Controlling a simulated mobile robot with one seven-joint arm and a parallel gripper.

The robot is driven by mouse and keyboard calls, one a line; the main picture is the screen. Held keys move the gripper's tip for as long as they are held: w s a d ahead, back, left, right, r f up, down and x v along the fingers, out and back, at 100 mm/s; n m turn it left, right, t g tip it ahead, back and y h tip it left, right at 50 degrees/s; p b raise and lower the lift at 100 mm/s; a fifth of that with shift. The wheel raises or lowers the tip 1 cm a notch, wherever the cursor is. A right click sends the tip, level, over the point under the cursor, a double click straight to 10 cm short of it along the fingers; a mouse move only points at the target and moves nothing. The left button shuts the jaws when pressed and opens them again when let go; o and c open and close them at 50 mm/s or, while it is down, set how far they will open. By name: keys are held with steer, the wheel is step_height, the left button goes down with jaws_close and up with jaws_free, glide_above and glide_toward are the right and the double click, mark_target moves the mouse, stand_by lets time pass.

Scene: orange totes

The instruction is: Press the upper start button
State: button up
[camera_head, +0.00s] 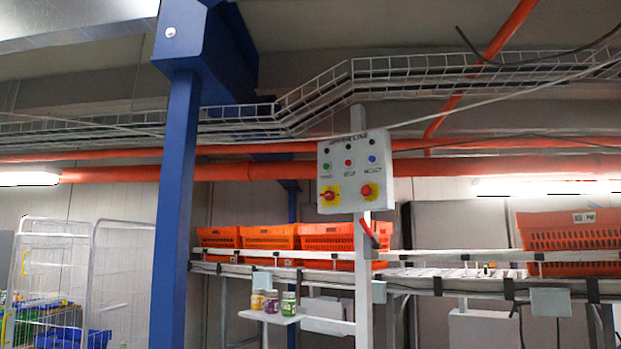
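A white control box (355,172) is mounted on a grey post, right of the blue column. A green button (326,167) sits at the left of its button row, above a small label that appears to read START. A red button (348,162) is in the middle and a blue button (372,159) is at the right. Small dark dots lie above them. Below are a red knob on a yellow plate (329,196) and a red round button on a yellow plate (369,191). A heading along the box's top is hard to read. My gripper is not in view.
A blue column (174,215) stands left of the box. Orange totes (325,236) line a conveyor (430,284) behind it. A red handle (369,234) angles off the post. Jars (271,301) stand on a small shelf (270,316) below. A wire cage (55,262) is at left.

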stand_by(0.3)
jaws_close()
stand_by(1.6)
